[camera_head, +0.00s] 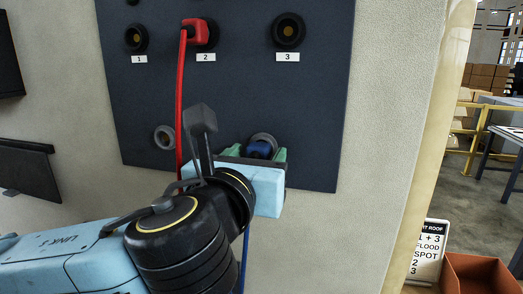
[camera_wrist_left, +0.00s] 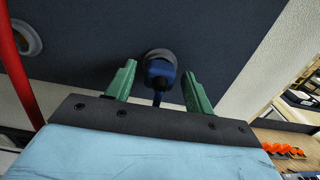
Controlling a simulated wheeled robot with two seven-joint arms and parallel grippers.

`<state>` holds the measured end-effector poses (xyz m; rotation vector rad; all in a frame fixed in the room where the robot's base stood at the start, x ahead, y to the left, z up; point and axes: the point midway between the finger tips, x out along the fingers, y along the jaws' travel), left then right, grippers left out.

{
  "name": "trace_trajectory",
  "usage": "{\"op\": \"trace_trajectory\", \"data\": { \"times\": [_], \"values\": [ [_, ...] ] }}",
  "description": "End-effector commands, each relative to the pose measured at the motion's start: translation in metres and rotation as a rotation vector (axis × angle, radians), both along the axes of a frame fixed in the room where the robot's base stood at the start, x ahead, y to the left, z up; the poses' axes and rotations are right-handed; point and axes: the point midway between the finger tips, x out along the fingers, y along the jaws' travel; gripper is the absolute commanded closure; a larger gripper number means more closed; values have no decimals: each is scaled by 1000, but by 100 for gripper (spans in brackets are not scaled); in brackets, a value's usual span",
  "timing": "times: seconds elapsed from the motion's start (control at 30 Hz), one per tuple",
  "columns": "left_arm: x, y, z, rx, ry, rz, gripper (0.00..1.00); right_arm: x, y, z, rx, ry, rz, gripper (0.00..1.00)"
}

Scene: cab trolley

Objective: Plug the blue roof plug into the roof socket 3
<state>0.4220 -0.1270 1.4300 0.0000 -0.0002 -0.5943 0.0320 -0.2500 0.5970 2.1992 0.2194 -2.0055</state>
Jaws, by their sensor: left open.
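The blue roof plug (camera_head: 259,149) sits in a grey ring holder (camera_head: 263,137) low on the dark panel, and its blue cable hangs below. Roof socket 3 (camera_head: 288,31) is a black round socket, empty, at the panel's upper right above a "3" label. My left gripper (camera_head: 254,154) is open in front of the plug. In the left wrist view the blue plug (camera_wrist_left: 160,75) lies between the green fingers of my left gripper (camera_wrist_left: 159,75), with gaps on both sides. The head view hides part of the plug behind the gripper. My right gripper is not in view.
A red plug (camera_head: 196,32) is in socket 2, its red cable hanging down left of my gripper. Socket 1 (camera_head: 136,38) is empty. Another grey ring (camera_head: 165,137) is empty. A sign (camera_head: 428,252) and a brown box (camera_head: 476,275) stand at the lower right.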

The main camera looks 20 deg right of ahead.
Motion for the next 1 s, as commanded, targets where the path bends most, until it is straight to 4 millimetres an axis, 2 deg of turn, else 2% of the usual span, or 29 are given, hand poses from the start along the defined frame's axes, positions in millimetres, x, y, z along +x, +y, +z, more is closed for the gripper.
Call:
{"op": "trace_trajectory", "data": {
  "times": [0.93, 1.0],
  "values": [
    [0, 0, 0, 0, 0, 0, 47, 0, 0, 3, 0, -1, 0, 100],
    [0, 0, 0, 0, 0, 0, 55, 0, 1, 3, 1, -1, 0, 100]
  ]
}}
